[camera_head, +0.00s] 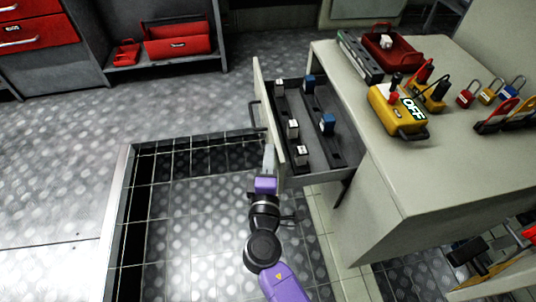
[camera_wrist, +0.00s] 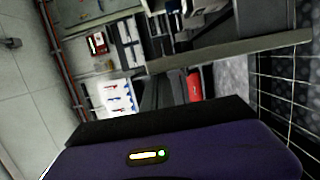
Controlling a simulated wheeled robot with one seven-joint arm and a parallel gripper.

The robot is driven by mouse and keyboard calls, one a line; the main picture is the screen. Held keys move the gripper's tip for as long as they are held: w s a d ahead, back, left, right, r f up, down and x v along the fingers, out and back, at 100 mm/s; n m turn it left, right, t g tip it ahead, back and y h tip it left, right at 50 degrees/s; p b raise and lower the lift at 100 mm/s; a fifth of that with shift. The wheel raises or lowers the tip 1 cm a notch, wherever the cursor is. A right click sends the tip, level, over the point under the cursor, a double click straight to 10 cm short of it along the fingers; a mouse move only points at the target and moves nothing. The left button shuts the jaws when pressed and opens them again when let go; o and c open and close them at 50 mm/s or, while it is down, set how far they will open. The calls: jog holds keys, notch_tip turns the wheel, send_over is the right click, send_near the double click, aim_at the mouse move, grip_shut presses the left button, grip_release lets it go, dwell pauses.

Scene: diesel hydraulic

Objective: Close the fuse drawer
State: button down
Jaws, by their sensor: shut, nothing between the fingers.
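The fuse drawer (camera_head: 318,158) stands open in the head view, pulled out to the left from the pale cabinet (camera_head: 385,205). Its pale front panel (camera_head: 264,95) faces left and carries a dark handle (camera_head: 254,115). Several white and blue fuses sit in dark rails inside. My gripper (camera_head: 268,157) is shut and empty at the near end of the front panel, on its outer side. I cannot tell whether it touches the panel. The wrist view shows my purple hand across the bottom, and the fingertips are not clear there.
On the cabinet top are a yellow OFF box (camera_head: 397,108), a red tray (camera_head: 393,48) and several padlocks. Red toolboxes (camera_head: 178,40) stand on a shelf at the back left. The floor left of the drawer is clear, with a framed tiled recess (camera_head: 190,215).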

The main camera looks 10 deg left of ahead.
jog(key=w+d, duration=0.2)
jog(key=d, duration=0.6)
jog(key=w+d+p, duration=0.1)
jog(key=w+d, duration=0.2)
jog(key=d, duration=0.6)
jog(key=shift+d, duration=0.15)
